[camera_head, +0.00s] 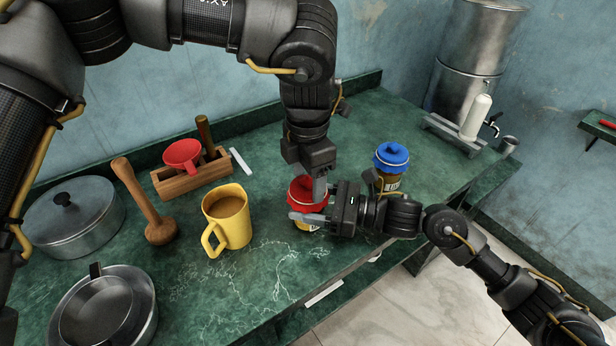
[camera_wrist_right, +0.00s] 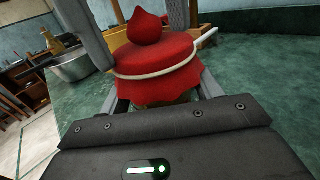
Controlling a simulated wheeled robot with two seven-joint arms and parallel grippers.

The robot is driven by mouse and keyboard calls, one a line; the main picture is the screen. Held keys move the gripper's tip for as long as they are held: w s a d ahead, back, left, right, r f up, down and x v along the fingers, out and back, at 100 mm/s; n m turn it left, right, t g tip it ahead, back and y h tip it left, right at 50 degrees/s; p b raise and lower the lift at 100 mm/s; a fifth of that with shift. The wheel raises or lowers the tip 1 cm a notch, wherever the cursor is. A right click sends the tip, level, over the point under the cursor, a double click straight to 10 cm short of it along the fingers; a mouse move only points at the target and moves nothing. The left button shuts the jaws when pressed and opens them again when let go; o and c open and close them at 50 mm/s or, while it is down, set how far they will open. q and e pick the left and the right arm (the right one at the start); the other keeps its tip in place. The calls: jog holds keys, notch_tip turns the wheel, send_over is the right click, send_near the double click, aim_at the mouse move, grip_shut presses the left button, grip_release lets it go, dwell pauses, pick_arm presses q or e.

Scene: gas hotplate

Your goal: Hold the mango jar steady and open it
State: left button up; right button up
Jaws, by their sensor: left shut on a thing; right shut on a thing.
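The jar between my grippers has a red cloth-like cover (camera_head: 300,190) over its top, and a bit of yellowish body shows below it. In the right wrist view the red cover (camera_wrist_right: 160,62) has a pointed knob and a pale string tied around it. My left gripper (camera_head: 318,185) comes down from above and is shut at the jar's red top. My right gripper (camera_head: 308,216) reaches in from the right and is shut around the jar lower down. The jar stands upright on the green counter (camera_head: 270,285). Its label is mostly hidden and cannot be read.
A blue-topped jar (camera_head: 391,158) stands just behind my right wrist. A metal dispenser (camera_head: 470,55) is at the back right.

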aim_at(308, 177)
pick_arm(q)
jog(key=shift+r, duration=0.85)
jog(key=shift+r, duration=2.05)
pick_arm(e)
jog(key=o, duration=1.5)
pick_arm(q)
jog(key=shift+f, duration=0.1)
